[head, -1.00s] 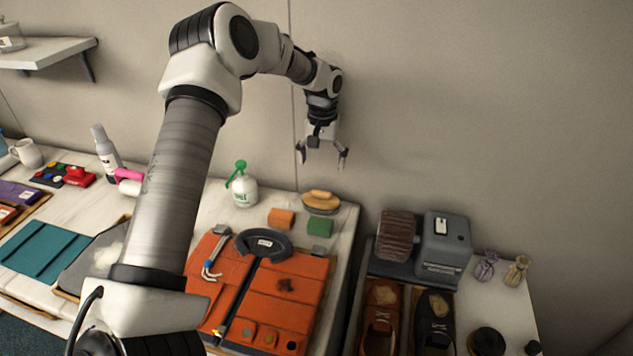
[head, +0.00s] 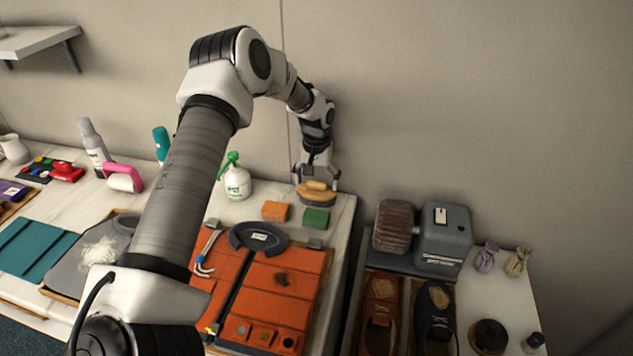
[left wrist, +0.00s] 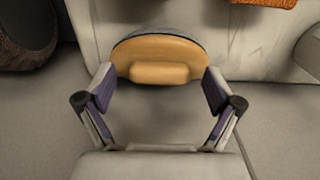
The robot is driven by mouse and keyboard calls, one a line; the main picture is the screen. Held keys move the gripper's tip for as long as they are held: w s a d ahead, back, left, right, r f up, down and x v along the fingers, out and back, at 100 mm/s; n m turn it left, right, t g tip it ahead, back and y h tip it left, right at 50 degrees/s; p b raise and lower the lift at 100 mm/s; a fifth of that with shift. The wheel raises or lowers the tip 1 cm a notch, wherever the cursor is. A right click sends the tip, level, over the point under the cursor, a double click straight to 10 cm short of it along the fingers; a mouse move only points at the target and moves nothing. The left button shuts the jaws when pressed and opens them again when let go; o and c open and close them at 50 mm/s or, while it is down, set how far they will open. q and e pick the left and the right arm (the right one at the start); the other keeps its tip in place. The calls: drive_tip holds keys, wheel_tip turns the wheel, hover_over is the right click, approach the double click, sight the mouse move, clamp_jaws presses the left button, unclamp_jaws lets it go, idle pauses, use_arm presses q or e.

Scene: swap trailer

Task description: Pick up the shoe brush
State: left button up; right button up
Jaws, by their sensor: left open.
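The shoe brush (head: 316,197) has a tan wooden back with a raised grip and a dark bristle edge. It lies at the back right corner of the left table, near the wall. It also shows in the left wrist view (left wrist: 160,50), at the top middle. My left gripper (head: 315,182) is open right over the brush. In the left wrist view its fingertips (left wrist: 158,88) stand on either side of the brush's raised grip, with gaps visible. Whether the fingers touch the brush's back is unclear. My right gripper is in no view.
An orange block (head: 275,211) and a green block (head: 315,218) lie just in front of the brush. A green-topped spray bottle (head: 236,178) stands to the left. A grey machine (head: 443,240) with a brush roller stands on the right table, across a gap.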

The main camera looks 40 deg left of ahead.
sight(316, 183)
use_arm(q)
drive_tip(key=shift+s+d+r, duration=0.1)
drive_tip(key=c, duration=1.3)
drive_tip(key=shift+s+r+b, duration=0.1)
drive_tip(key=shift+r+b, duration=0.1)
drive_tip(key=shift+b, duration=0.2)
wheel_tip(316, 183, up, 11)
drive_tip(key=b, duration=0.1)
drive_tip(key=s+d+b, duration=0.2)
drive_tip(key=s+d, duration=0.2)
drive_tip(key=s, duration=0.4)
drive_tip(key=s+d+b, duration=0.3)
drive_tip(key=s+d, duration=0.2)
drive_tip(key=s, duration=0.4)
drive_tip(key=shift+s+d, duration=0.15)
drive_tip(key=shift+d, duration=0.15)
